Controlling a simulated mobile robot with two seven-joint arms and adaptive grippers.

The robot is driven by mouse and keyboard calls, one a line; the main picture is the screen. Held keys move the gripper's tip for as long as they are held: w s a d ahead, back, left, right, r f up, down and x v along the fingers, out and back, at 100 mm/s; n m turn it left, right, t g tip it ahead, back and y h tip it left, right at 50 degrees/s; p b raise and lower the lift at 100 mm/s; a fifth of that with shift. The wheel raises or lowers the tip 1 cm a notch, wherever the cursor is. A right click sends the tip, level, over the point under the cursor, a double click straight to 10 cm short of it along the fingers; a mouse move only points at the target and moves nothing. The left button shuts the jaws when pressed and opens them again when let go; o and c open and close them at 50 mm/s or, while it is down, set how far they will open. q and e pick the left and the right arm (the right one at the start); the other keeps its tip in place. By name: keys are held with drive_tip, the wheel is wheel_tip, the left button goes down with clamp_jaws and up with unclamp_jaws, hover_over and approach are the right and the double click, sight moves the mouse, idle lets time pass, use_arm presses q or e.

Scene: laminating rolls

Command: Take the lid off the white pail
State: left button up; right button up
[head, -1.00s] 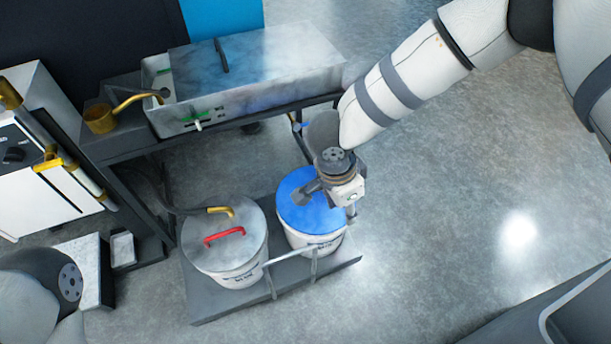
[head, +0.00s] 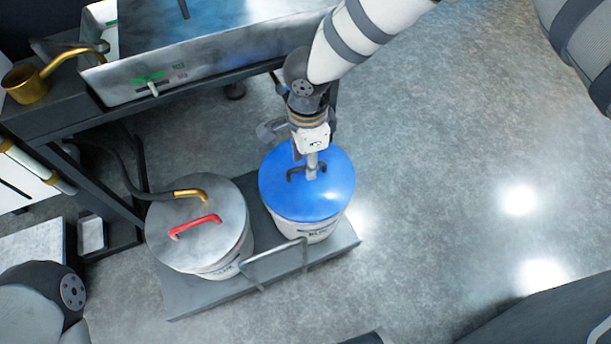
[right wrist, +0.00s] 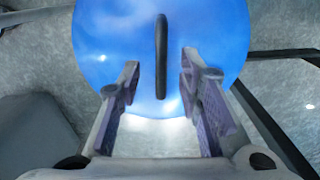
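The right-hand white pail (head: 312,231) has a blue lid (head: 332,190) with a dark bar handle (head: 296,173). The left-hand pail (head: 222,270) has a grey lid (head: 180,248) with a red handle (head: 195,226). My right gripper (head: 312,172) is above the blue lid, at its handle. In the right wrist view, the gripper (right wrist: 160,75) is open, its fingers apart on either side of the dark handle (right wrist: 161,55), with gaps showing on both sides. The blue lid is on its pail. My left gripper is not visible.
The pails stand on a low grey platform (head: 190,301) with a metal rail (head: 275,262) in front. A hose with a brass elbow (head: 188,194) reaches the grey lid. A bench with a metal machine (head: 215,60) stands behind. Floor at the right is clear.

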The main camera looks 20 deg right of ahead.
drive_tip(key=shift+w+f, duration=0.1)
drive_tip(key=shift+f, duration=0.7)
drive_tip(key=shift+r, duration=0.1)
drive_tip(key=shift+c, duration=0.6)
clamp_jaws()
drive_tip(key=shift+r, duration=0.1)
